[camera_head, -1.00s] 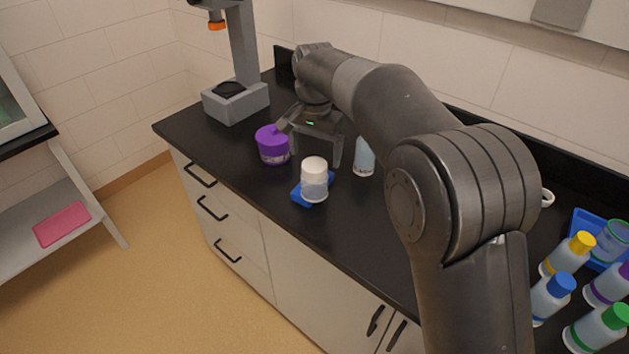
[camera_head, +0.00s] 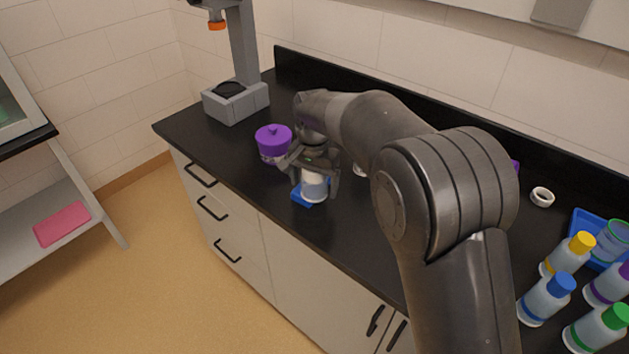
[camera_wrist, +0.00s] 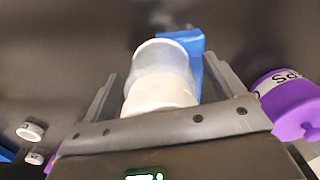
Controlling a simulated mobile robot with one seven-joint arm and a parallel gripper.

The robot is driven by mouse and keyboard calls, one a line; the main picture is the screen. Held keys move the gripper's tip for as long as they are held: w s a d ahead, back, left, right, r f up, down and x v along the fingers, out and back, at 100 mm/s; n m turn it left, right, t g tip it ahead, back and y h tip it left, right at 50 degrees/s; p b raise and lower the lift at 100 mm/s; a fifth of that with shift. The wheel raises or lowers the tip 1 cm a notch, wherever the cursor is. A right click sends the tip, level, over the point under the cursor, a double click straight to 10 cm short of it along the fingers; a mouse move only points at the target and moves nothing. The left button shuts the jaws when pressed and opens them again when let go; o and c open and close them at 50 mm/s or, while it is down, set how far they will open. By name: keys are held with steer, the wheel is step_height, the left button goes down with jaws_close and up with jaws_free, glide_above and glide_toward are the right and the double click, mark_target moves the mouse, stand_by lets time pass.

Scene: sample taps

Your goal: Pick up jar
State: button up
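A clear jar with a white lid (camera_head: 314,187) stands on the counter beside or partly on a small blue item (camera_head: 298,193). In the wrist view the jar (camera_wrist: 162,75) is between my two fingers, and the blue item (camera_wrist: 197,45) shows behind it. My gripper (camera_head: 315,192) is low over the jar with a finger on each side. The fingers look open, with a gap to the jar in the wrist view.
A grey stand (camera_head: 236,103) is at the far left of the black counter. Several capped bottles (camera_head: 547,298) and a blue tray (camera_head: 577,239) are at the right. A white ring (camera_head: 542,197) lies near the back wall. The counter's front edge is close to the jar.

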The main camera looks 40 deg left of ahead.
steer(key=c, duration=1.1)
steer(key=shift+c, duration=0.2)
steer(key=shift+r, duration=0.1)
steer(key=shift+r, duration=0.5)
steer(key=r, duration=0.2)
steer(key=d+r, duration=0.1)
steer(key=shift+w+r, duration=0.3)
steer(key=shift+r, duration=0.05)
steer(key=w+d+r, duration=0.4)
steer(key=d+r, duration=0.2)
steer(key=d, duration=0.4)
steer(key=s+a+f, duration=0.1)
steer(key=a+f, duration=0.1)
steer(key=a, duration=0.1)
steer(key=s+a+f, duration=0.2)
steer(key=a, duration=0.2)
steer(key=s+a+f, duration=0.1)
steer(key=a+f, duration=0.1)
steer(key=a, duration=0.2)
steer(key=shift+s+f, duration=0.3)
steer(key=shift+f, duration=2)
